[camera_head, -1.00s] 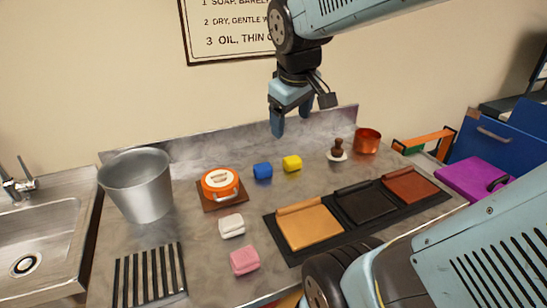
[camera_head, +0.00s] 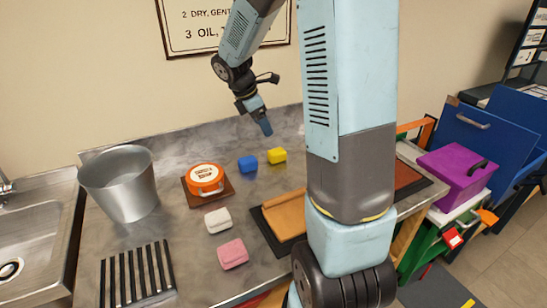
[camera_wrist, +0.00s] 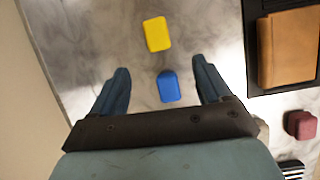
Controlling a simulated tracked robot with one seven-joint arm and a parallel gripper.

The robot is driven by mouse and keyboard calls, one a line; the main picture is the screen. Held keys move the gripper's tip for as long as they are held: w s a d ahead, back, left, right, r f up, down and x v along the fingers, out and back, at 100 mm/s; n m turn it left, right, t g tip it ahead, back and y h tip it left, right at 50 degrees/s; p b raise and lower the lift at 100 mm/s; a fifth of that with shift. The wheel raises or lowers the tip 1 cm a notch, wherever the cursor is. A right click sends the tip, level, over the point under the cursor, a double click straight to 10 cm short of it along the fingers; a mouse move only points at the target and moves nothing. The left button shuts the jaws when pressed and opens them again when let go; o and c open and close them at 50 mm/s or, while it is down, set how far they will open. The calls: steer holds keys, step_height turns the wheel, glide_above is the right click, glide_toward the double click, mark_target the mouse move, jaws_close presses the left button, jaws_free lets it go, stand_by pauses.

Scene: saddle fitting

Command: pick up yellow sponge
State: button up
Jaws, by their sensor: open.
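The yellow sponge (camera_head: 277,156) lies on the grey countertop, just right of a blue sponge (camera_head: 248,163). In the wrist view the yellow sponge (camera_wrist: 157,34) is ahead of the fingertips, near the middle, and the blue sponge (camera_wrist: 168,86) lies between the two fingers in the picture. My gripper (camera_head: 266,128) is above the counter, over the sponges' area and apart from them. In the wrist view my gripper (camera_wrist: 160,78) has its two fingers spread wide with nothing held.
A white sponge (camera_head: 218,220) and a pink sponge (camera_head: 233,254) lie nearer the front. An orange round tin (camera_head: 205,179) sits left of the blue sponge. A metal bucket (camera_head: 121,183) stands far left. A tan leather panel (camera_head: 287,215) lies to the right, partly behind my arm.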

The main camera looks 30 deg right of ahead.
mark_target(276, 151)
steer(key=shift+n, duration=0.4)
steer(key=x, duration=0.6)
steer(key=w+x, duration=0.1)
steer(key=x, duration=0.2)
steer(key=shift+f, duration=0.2)
steer(key=shift+d+x, duration=0.15)
steer(key=shift+x, duration=1.25)
steer(key=shift+d+x, duration=0.15)
steer(key=shift+x, duration=1.25)
steer(key=shift+s+r, duration=0.1)
steer(key=shift+r, duration=0.05)
steer(key=c, duration=1)
